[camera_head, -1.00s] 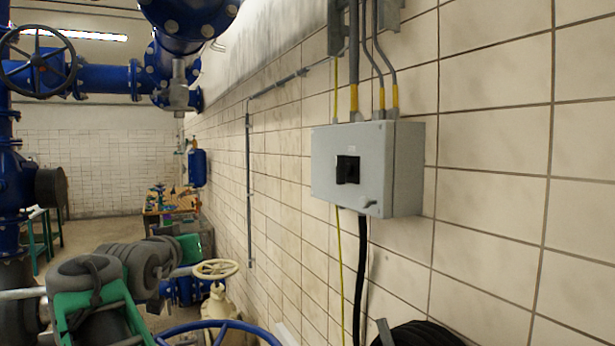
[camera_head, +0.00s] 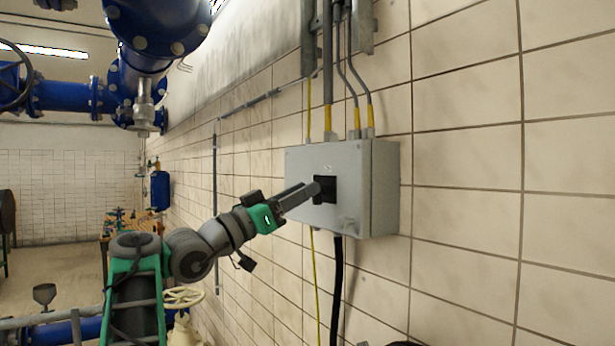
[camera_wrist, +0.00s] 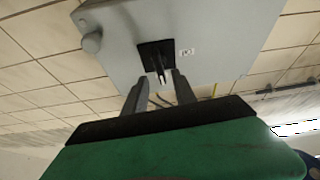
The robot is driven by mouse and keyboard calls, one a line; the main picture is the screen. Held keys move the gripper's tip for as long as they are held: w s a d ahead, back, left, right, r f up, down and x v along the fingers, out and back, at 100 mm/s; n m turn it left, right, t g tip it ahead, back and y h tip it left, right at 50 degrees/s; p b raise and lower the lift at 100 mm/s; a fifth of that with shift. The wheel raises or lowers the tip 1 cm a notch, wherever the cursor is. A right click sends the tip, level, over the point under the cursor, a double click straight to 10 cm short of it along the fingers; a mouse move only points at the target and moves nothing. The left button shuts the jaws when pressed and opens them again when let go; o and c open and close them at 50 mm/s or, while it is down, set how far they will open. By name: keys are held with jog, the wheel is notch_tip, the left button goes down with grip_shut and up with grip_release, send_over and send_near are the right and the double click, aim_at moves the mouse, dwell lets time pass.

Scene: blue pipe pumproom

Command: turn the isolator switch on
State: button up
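The isolator switch is a black rotary handle on a square black plate (camera_head: 325,190), set in the front of a grey box (camera_head: 350,160) on the tiled wall. My gripper (camera_head: 314,189) reaches up to the switch from the left, and its fingertips partly hide the handle in the head view. In the wrist view the black handle (camera_wrist: 159,70) stands out from its plate, between the two grey fingers of my gripper (camera_wrist: 160,86). The fingers are apart, with gaps visible beside the handle. A small white label (camera_wrist: 187,52) sits beside the plate.
Conduits with yellow ends (camera_head: 357,115) enter the box from above. A black cable (camera_head: 337,280) and a yellow-green wire hang below it. A cream handwheel (camera_head: 183,297) stands low beside my arm. Blue pipes (camera_head: 150,30) run at upper left.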

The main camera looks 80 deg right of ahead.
jog(key=x, duration=0.2)
jog(key=shift+s+d, duration=0.1)
jog(key=shift+d, duration=0.2)
jog(key=shift+c, duration=0.5)
grip_shut()
